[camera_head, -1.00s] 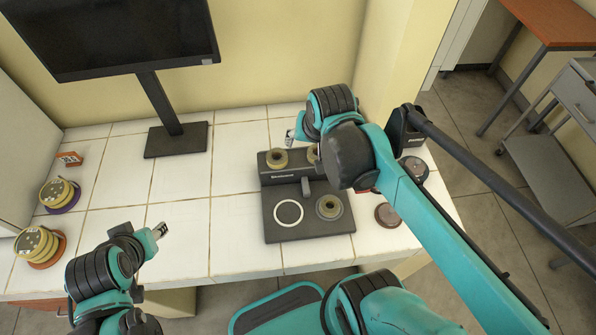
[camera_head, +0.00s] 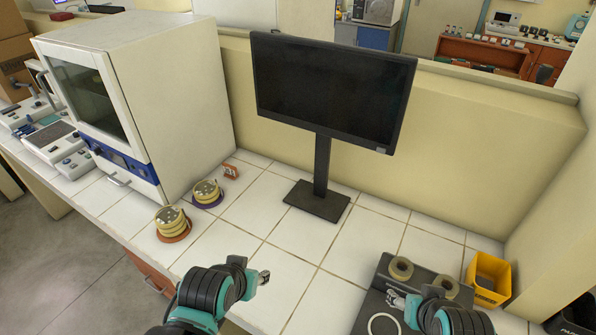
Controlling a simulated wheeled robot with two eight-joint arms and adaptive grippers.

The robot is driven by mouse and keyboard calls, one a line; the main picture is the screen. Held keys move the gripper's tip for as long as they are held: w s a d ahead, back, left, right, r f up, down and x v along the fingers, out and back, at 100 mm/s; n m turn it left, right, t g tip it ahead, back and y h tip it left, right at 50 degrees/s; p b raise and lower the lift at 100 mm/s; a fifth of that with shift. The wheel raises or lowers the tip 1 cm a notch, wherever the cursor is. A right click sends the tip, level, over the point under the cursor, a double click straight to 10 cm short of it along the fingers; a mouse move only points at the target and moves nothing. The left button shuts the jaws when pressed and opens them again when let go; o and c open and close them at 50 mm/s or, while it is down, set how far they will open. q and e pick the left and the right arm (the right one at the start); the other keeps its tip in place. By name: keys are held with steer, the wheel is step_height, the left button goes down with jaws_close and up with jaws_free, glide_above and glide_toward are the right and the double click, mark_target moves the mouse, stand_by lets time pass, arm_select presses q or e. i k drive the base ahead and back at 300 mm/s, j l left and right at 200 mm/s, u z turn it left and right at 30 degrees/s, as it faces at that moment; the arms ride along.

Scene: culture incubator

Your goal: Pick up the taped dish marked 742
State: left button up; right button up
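Two short stacks of round yellowish dishes stand on the white tiled bench: one stack (camera_head: 171,220) on an orange-brown base, the other stack (camera_head: 206,190) on a purple base. No marking reading 742 is legible on any dish. My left gripper (camera_head: 263,278) is over the bench, to the right of and nearer than the stacks, touching neither. My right gripper (camera_head: 396,300) is at the black device (camera_head: 362,318) at the lower right, far from the stacks. Both grippers' fingers are too small to show whether they are open.
A white incubator (camera_head: 175,100) with a dark window stands left of the stacks. A small orange block (camera_head: 231,171) lies behind them. A monitor (camera_head: 330,90) stands behind the clear middle tiles. Tape rolls (camera_head: 400,268) sit on the device, beside a yellow bin (camera_head: 489,279).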

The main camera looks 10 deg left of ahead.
mark_target(169, 217)
steer(key=k+j+u, duration=0.15)
steer(key=u, duration=1.2)
